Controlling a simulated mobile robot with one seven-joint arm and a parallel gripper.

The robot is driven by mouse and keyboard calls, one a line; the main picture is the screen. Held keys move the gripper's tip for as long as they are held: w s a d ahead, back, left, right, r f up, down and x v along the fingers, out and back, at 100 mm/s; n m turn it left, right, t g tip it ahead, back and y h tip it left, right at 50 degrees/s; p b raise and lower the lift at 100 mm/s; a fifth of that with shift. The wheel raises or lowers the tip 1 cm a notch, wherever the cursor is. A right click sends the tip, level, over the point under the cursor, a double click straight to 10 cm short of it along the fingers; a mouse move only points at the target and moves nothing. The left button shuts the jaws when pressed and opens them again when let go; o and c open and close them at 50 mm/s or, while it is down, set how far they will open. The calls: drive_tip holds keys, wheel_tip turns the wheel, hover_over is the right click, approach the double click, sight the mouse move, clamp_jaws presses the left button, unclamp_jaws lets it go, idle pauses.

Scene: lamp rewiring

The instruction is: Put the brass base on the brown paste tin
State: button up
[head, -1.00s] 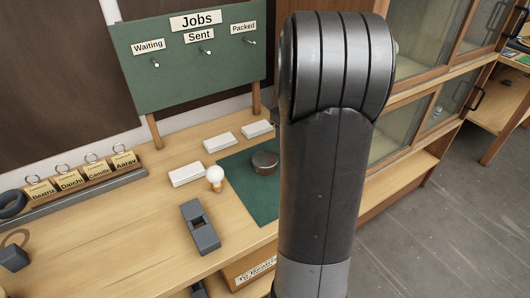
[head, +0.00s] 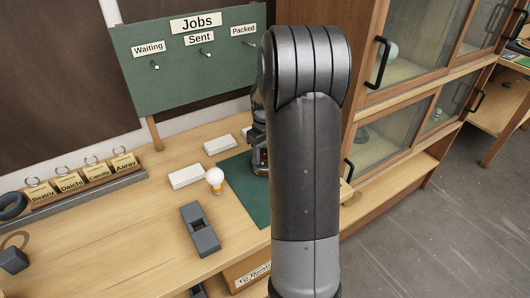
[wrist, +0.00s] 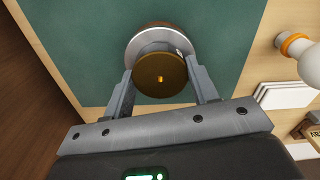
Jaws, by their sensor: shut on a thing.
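The brass base (wrist: 160,80) is a round golden disc with a small bright centre in the wrist view. My gripper (wrist: 161,88) is shut on it, one finger on each side. The brown paste tin (wrist: 152,26) shows just beyond the base, partly covered by it, as a brown edge with a pale grey ring. I cannot tell whether base and tin touch. In the head view my arm and gripper (head: 262,157) hide the tin, over the green mat.
The green mat (head: 247,194) lies on the wooden bench. A bulb (head: 215,177) with an orange collar stands left of it, near white boxes (head: 187,176) and a dark grey block (head: 200,229). A glass-fronted cabinet (head: 400,115) stands right.

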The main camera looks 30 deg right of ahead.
drive_tip(key=shift+f, duration=0.15)
drive_tip(key=o, duration=1.2)
wheel_tip(320, 180, up, 12)
drive_tip(key=s+a+r+t, duration=0.1)
drive_tip(key=s+a+r, duration=0.45)
drive_tip(key=a, duration=0.25)
drive_tip(key=s+a+t, duration=0.1)
drive_tip(key=s+a, duration=0.3)
drive_tip(key=s, duration=0.2)
drive_tip(key=s+a+m+t, duration=0.1)
drive_tip(key=s+a+t, duration=0.1)
drive_tip(key=s+a, duration=0.3)
drive_tip(key=s+a+r+m+t, duration=0.1)
drive_tip(key=s+a, duration=0.4)
drive_tip(key=s, duration=0.2)
drive_tip(key=shift+s+t, duration=0.3)
